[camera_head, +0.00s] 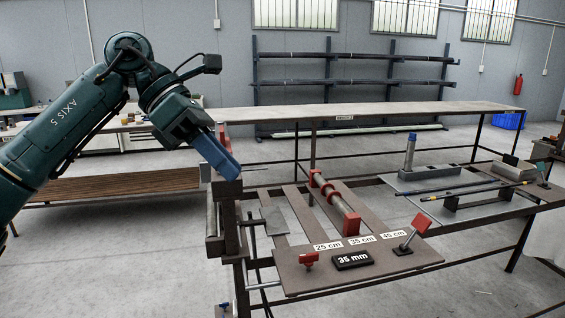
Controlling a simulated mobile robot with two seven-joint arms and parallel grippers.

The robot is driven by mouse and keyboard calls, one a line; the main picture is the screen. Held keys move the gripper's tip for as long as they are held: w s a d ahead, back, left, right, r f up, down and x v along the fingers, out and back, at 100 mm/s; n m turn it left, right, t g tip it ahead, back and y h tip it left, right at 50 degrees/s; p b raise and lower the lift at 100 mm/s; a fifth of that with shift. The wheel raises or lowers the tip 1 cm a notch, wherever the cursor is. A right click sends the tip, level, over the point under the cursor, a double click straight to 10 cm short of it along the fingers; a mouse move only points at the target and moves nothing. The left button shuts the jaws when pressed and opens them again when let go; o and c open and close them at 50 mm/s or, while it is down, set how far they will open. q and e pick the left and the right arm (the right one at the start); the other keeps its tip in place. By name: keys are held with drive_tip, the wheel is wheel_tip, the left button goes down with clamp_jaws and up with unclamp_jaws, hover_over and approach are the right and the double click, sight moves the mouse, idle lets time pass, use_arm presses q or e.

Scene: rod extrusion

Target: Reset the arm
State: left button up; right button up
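My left arm comes in from the left, teal with "AXIS 5" on it, and bends over at the top. Its gripper (224,168) points down and to the right, with blue parts at its end. It is just above the rusty upright at the left end of the workbench (290,285). I cannot tell whether its fingers are open or shut, or whether they touch the upright. No held object shows clearly. My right gripper is not in view.
The bench carries a red-ended roller (338,208), a "35 mm" block (352,259) and a red-handled lever (412,234). A side table (500,205) holds rods and a blue-topped cylinder (410,150). A long table (370,109) and rod rack (350,68) stand behind.

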use_arm(q)
drive_tip(key=s+d+f+n+g+h, duration=0.3)
drive_tip(key=d+f+n+h, duration=0.2)
drive_tip(key=d+f+h, duration=0.4)
drive_tip(key=s+a+f+m+t+y, duration=0.1)
drive_tip(key=a+f+m+t+y, duration=0.2)
drive_tip(key=f+m+t, duration=0.65)
drive_tip(key=a+f+m+t+y, duration=0.45)
drive_tip(key=f+m, duration=0.25)
drive_tip(key=m, duration=0.6)
drive_tip(key=s+a+f+m+t+y, duration=0.1)
drive_tip(key=a+f+m+t+y, duration=0.15)
drive_tip(key=f+m+t, duration=0.8)
drive_tip(key=s+a+f+n+g+y, duration=0.4)
drive_tip(key=s+f+g, duration=0.5)
drive_tip(key=s+f, duration=0.4)
drive_tip(key=shift+s+a+n, duration=0.5)
drive_tip(key=shift+s+n, duration=0.1)
drive_tip(key=shift+s, duration=0.1)
